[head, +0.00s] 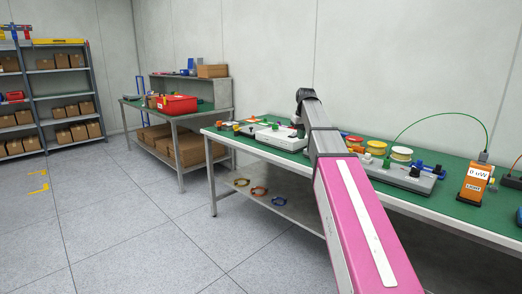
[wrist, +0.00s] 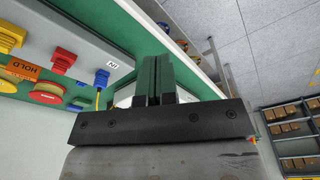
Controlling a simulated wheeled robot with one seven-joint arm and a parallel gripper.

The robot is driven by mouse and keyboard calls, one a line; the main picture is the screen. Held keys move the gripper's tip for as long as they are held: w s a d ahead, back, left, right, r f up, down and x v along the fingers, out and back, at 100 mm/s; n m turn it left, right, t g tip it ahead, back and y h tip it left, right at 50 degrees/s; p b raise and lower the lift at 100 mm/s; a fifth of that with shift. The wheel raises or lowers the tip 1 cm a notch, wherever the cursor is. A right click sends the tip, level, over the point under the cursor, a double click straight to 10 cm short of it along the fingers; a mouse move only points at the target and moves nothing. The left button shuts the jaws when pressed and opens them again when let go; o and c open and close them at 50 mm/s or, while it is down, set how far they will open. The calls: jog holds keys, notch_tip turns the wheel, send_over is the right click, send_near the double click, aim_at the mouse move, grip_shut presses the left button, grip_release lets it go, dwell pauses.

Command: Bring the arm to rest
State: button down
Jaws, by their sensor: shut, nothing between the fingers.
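My gripper (wrist: 156,82) shows in the wrist view with its two dark fingers side by side and shut, nothing between them. In the head view my pink and grey arm reaches up from the bottom right across the green-topped workbench (head: 238,133). Its dark end is bent down above the far part of that bench, and the fingertips are too small to make out there. In the wrist view the green bench top (wrist: 126,22) shows at a slant behind the fingers.
A grey panel with coloured connectors (head: 402,174), yellow spools (head: 377,147) and an orange meter (head: 474,183) stand on the bench near my arm. A white device (head: 280,137) lies left of my arm. A second bench holds a red bin (head: 178,105). The floor at left is clear.

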jog(key=s+f+m, duration=0.1)
jog(key=s+f, duration=0.5)
jog(key=f, duration=0.6)
jog(key=s+f, duration=0.6)
jog(key=f, duration=0.5)
jog(key=s+d+f+m+g, duration=0.1)
jog(key=s+f+m, duration=0.1)
jog(key=s+f, duration=1.5)
jog(key=shift+s+f+g, duration=0.35)
jog(key=shift+s+g, duration=0.05)
jog(key=shift+s, duration=0.85)
